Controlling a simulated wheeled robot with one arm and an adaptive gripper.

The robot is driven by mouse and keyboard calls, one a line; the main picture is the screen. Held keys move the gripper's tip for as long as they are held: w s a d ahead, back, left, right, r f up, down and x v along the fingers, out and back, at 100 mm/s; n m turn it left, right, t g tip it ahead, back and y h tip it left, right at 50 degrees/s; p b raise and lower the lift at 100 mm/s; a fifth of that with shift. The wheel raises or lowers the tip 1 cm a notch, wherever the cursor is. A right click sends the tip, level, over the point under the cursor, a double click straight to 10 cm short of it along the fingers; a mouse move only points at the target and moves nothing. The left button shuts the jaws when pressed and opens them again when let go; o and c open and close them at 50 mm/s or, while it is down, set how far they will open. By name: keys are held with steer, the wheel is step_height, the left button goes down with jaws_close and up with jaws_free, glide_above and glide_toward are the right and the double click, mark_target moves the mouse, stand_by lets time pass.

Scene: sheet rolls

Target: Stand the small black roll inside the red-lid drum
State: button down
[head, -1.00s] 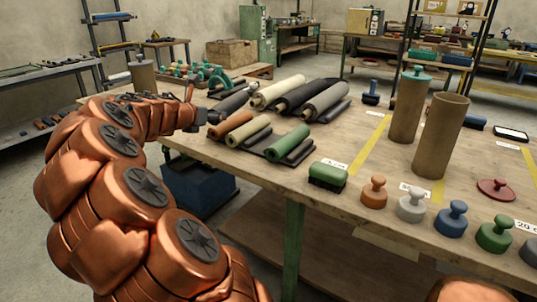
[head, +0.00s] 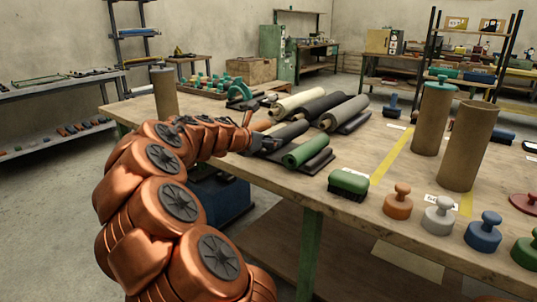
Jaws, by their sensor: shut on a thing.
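My gripper (head: 262,143) is over the left part of the table, shut on a small black roll (head: 290,133). The roll points right and away, in front of the other rolls; the fingers are small and partly hidden. A tall brown drum without a lid (head: 468,148) stands upright at the right, apart from my gripper. A red knobbed lid (head: 526,203) lies on the table to its right, cut by the picture edge. I cannot see inside the drum.
A teal-lidded drum (head: 432,120) stands beside the open drum. A green roll (head: 305,151) and larger cream, black and grey rolls lie near my gripper. A green brush (head: 348,184) and several knobbed weights line the front edge. Another drum (head: 165,95) stands at the far left.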

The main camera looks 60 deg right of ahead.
step_height(320, 180, down, 4)
steer(key=shift+r+b, duration=0.2)
steer(key=shift+b, duration=0.3)
steer(key=shift+c, duration=1.5)
jaws_free()
steer(key=p+v, duration=0.2)
steer(key=v, duration=1)
steer(key=shift+a, duration=0.1)
